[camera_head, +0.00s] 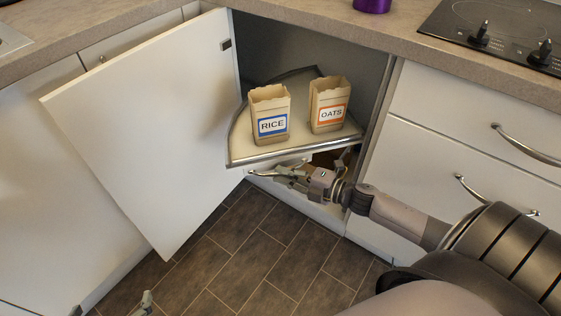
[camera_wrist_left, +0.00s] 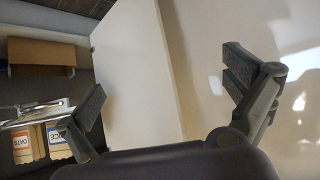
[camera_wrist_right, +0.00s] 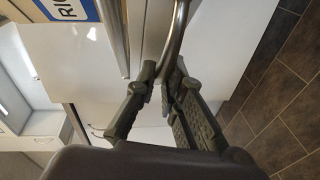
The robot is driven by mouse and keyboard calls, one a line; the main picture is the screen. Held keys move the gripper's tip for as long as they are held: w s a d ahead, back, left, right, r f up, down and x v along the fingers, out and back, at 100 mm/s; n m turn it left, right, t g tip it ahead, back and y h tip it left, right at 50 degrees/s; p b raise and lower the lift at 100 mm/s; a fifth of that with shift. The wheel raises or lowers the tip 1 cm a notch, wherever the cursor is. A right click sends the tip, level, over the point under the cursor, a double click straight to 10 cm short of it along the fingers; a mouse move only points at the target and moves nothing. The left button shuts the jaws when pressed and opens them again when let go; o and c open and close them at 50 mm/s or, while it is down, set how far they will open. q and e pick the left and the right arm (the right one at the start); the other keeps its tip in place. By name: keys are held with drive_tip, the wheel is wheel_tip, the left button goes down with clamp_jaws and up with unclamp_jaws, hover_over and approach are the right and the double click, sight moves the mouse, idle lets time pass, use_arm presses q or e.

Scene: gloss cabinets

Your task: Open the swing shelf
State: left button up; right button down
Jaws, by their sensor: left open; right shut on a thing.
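The swing shelf (camera_head: 240,136) is a pale board with a metal rim, partly out of the open corner cabinet. A RICE box (camera_head: 270,116) and an OATS box (camera_head: 328,105) stand upright on it. My right gripper (camera_head: 294,177) is just below the shelf's front edge. In the right wrist view its fingers (camera_wrist_right: 164,82) are shut on a curved metal handle (camera_wrist_right: 178,38) beside the shelf rim. My left gripper (camera_head: 110,305) barely shows at the bottom left of the head view. In the left wrist view it is open and empty (camera_wrist_left: 166,76), in front of the white door.
The white cabinet door (camera_head: 150,125) stands open on the left of the shelf. Drawers with bar handles (camera_head: 525,147) are at the right. A hob (camera_head: 500,30) and a purple object (camera_head: 373,5) are on the countertop. The tiled floor (camera_head: 260,250) in front is clear.

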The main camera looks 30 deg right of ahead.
use_arm(q)
drive_tip(key=shift+s+a+f+g+y+p, duration=0.15)
drive_tip(key=shift+s+a+f+g, duration=0.1)
drive_tip(key=shift+s+f+g, duration=0.35)
drive_tip(key=shift+s+a+f+g+y+p, duration=0.1)
drive_tip(key=shift+s+a+f+g, duration=0.2)
drive_tip(key=shift+s, duration=0.5)
drive_tip(key=shift+s+a+f+g+y+p, duration=0.1)
drive_tip(key=shift+s+a+f+g+p, duration=0.1)
drive_tip(key=shift+s+f+g, duration=0.4)
use_arm(e)
drive_tip(key=s+d+n+g+y, duration=0.1)
drive_tip(key=s+n+g+y, duration=0.5)
drive_tip(key=s, duration=0.7)
drive_tip(key=shift+s+d, duration=0.35)
use_arm(q)
drive_tip(key=shift+s+r, duration=0.1)
use_arm(e)
drive_tip(key=c, duration=1.7)
unclamp_jaws()
